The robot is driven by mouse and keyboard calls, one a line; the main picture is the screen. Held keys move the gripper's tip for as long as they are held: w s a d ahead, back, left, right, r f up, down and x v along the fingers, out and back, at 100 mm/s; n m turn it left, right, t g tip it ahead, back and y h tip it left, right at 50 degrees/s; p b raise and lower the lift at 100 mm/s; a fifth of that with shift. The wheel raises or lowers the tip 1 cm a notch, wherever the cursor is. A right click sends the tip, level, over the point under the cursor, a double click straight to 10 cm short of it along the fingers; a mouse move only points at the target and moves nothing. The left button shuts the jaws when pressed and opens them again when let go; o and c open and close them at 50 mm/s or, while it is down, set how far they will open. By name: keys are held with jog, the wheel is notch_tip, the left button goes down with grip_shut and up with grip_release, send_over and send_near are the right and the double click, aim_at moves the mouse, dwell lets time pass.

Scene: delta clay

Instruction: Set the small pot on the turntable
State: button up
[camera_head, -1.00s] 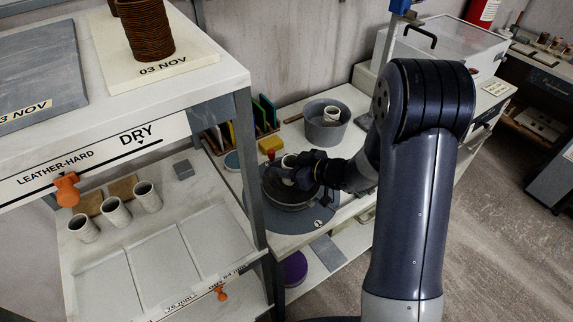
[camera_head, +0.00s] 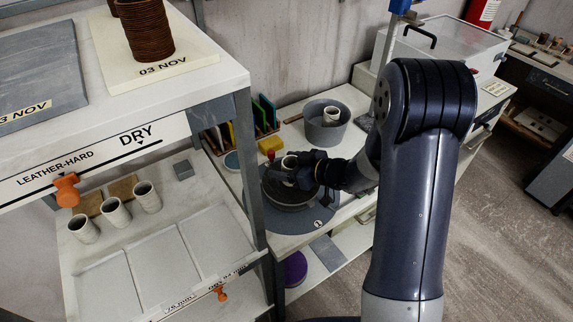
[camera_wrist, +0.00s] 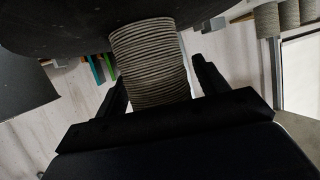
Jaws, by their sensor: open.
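The small pot (camera_head: 289,161) is a grey, ribbed cylinder standing on the dark round turntable (camera_head: 290,195); its pale rim shows beside my gripper. In the wrist view the picture is turned over: the pot (camera_wrist: 150,65) meets the dark turntable disc (camera_wrist: 60,25) at the top. My gripper (camera_head: 300,168) is at the pot, above the turntable. In the wrist view its open fingers (camera_wrist: 160,85) stand on either side of the pot, with a visible gap at the right finger. The left finger's contact with the pot cannot be told.
A grey bucket (camera_head: 326,130) with a pale pot inside stands behind the turntable.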

jog(key=v, duration=1.2)
jog(key=shift+b, duration=0.35)
